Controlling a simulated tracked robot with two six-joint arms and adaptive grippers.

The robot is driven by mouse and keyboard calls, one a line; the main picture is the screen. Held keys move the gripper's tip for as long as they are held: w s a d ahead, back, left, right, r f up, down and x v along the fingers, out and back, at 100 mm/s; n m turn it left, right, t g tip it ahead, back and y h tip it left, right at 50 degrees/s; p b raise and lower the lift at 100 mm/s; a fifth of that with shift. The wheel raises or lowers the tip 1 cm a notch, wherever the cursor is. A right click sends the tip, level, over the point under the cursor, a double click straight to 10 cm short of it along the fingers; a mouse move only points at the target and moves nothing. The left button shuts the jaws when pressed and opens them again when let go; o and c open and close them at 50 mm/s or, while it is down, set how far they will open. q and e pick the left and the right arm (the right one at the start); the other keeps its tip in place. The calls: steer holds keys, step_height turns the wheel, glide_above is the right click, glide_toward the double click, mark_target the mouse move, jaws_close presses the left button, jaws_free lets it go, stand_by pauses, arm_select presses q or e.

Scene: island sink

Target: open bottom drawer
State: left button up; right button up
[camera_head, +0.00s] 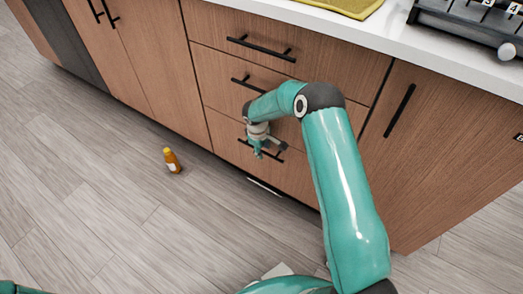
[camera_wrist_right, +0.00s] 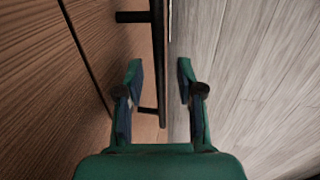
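The bottom drawer (camera_head: 224,132) is the lowest of the wooden drawer fronts in the head view and looks closed, flush with the cabinet. Its black bar handle (camera_head: 276,157) is partly hidden by my right gripper (camera_head: 259,153), which is at the handle's middle. In the right wrist view the right gripper (camera_wrist_right: 160,72) is open, with one finger on each side of the black handle bar (camera_wrist_right: 158,55). Gaps show between the fingers and the bar. My left gripper is not in view.
A middle drawer handle (camera_head: 262,87) and top drawer handle (camera_head: 262,49) stick out above. An orange bottle (camera_head: 172,161) with a yellow cap stands on the wooden floor (camera_head: 110,195), left of the drawers. The floor in front of the drawers is otherwise largely clear.

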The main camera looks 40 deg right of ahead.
jaws_close()
stand_by(0.3)
steer(key=shift+a+f, duration=0.1)
steer(key=shift+a, duration=0.1)
